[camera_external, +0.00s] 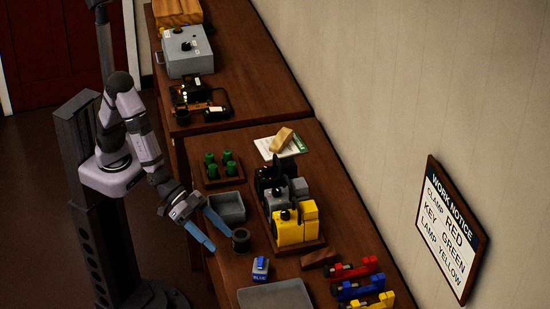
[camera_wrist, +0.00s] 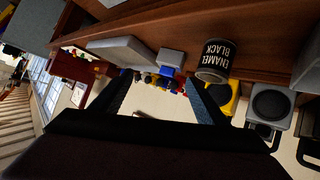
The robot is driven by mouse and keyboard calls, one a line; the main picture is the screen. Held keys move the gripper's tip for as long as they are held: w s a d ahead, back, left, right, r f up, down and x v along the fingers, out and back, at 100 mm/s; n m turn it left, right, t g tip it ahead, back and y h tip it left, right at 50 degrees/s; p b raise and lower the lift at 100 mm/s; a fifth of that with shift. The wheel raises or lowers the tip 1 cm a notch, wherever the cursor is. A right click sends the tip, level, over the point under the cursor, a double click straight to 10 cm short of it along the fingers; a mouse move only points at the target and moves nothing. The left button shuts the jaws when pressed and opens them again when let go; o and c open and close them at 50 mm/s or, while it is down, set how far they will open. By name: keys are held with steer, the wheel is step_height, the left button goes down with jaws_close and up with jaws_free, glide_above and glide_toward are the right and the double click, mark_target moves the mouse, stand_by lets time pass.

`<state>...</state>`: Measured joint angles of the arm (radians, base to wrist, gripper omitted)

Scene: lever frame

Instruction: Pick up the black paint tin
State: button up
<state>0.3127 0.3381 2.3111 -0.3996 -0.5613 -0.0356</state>
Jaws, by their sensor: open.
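The black paint tin (camera_external: 240,240) stands upright near the front edge of the bench. In the wrist view the tin (camera_wrist: 216,60), labelled ENAMEL BLACK, appears upside down, right of centre. My gripper (camera_external: 221,241) is open, its two blue fingers pointing down toward the bench edge just left of the tin. In the wrist view my gripper (camera_wrist: 158,82) has nothing between its fingers. The tin is beside the right finger's tip there, outside the gap. Whether that finger touches it I cannot tell.
A grey bin (camera_external: 227,207) is behind the tin. The lever frame (camera_external: 295,228) with yellow, grey and black units stands to its right. A blue-labelled block (camera_external: 261,268) and grey tray (camera_external: 275,296) lie nearer the camera. Red, blue and yellow pieces (camera_external: 360,290) lie at right.

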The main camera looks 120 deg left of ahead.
mark_target(240, 237)
steer(key=shift+w+a+f+n+t+y+b, duration=0.2)
steer(key=shift+w+a+f+t+y+b, duration=0.2)
steer(key=shift+w+a+t+y, duration=0.15)
steer(key=shift+w+a+f+n+t+y+b, duration=0.25)
steer(key=shift+w+a+f+t+y, duration=0.2)
steer(key=shift+w+a+t, duration=0.15)
steer(key=a+t+y+b, duration=0.1)
steer(key=y, duration=0.1)
steer(key=a+t+y+b, duration=0.1)
steer(key=a, duration=0.1)
steer(key=shift+w+a+f+n+y, duration=0.1)
steer(key=shift+a+f+n+y, duration=0.1)
steer(key=shift+a+n+y, duration=0.15)
steer(key=shift+t+y, duration=0.45)
steer(key=shift+y, duration=0.2)
steer(key=s+f, duration=0.1)
steer(key=a+f+b, duration=0.1)
steer(key=f, duration=0.1)
steer(key=s+f, duration=0.1)
steer(key=shift+s+a+f+b, duration=0.15)
steer(key=shift+s+a+b, duration=0.15)
steer(key=shift+b, duration=0.1)
steer(key=shift+p+x, duration=0.65)
steer(key=shift+x, duration=0.95)
steer(key=shift+p+x, duration=0.65)
steer(key=shift+x, duration=1.45)
steer(key=shift+d+f, duration=0.1)
steer(key=shift+f, duration=0.05)
steer(key=c, duration=1.3)
